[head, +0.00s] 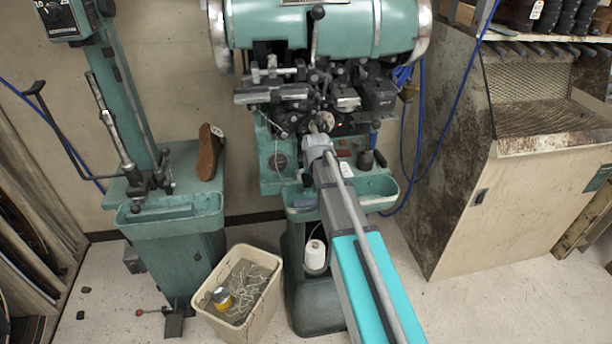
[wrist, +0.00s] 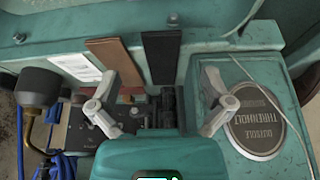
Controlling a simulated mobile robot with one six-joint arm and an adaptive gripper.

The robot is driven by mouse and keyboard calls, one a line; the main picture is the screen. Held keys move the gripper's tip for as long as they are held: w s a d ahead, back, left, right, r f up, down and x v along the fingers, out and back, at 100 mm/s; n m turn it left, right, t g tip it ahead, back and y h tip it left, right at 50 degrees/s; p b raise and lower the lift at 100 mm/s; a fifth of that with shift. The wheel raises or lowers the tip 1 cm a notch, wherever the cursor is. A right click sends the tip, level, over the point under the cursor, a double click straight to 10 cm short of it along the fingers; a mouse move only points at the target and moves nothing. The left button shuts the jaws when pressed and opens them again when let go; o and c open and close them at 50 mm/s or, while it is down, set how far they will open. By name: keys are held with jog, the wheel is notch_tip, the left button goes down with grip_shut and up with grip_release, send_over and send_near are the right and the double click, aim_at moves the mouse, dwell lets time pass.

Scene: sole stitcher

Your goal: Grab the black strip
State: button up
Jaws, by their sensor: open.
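In the wrist view a black strip (wrist: 160,58) lies upright in the picture on the green machine surface, near the top middle. A brown strip (wrist: 114,60) lies just to its left. My gripper (wrist: 158,82) is open, with one pale finger on each side of the black strip's lower end in the picture. The jaws are apart from the strip as far as I can see, and the height gap cannot be told. In the head view my arm reaches to the green stitching machine (head: 318,32); the black strip cannot be made out there.
In the wrist view a round labelled lid (wrist: 257,122) sits right of the right finger. A white label (wrist: 78,65) and a dark knob (wrist: 38,87) are at left. In the head view a bin (head: 212,306) stands on the floor, and a wooden cabinet (head: 500,215) stands at right.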

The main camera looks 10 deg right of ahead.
aim_at(310, 184)
jog(key=shift+b+x, duration=2.05)
jog(key=shift+x, duration=0.35)
jog(key=shift+w+a, duration=0.1)
jog(key=c, duration=1.2)
